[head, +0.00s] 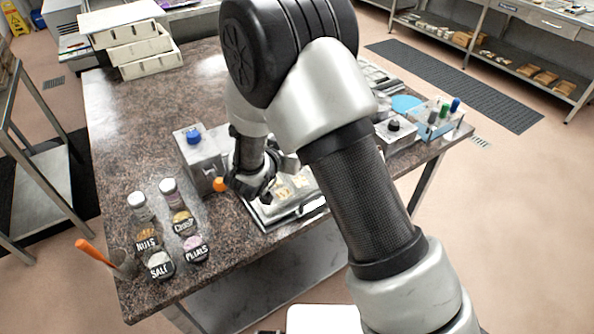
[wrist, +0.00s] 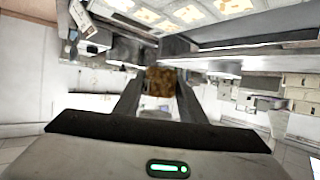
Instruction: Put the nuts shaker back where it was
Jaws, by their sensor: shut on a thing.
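In the head view my gripper (head: 268,192) is low over the middle of the granite table (head: 130,100), at the near edge of a tray. In the wrist view my gripper (wrist: 158,88) is shut on a brown, grainy thing (wrist: 161,80), which looks like the nuts shaker's contents. The arm hides it in the head view. At the table's left front corner stand round pieces labelled NUTS (head: 147,241), CRISP (head: 184,223), SALT (head: 160,266) and PETALS (head: 196,250). Two white-lidded shakers (head: 138,202) (head: 168,188) stand behind them.
A tray (head: 262,222) lies below my gripper. The table's left middle is clear.

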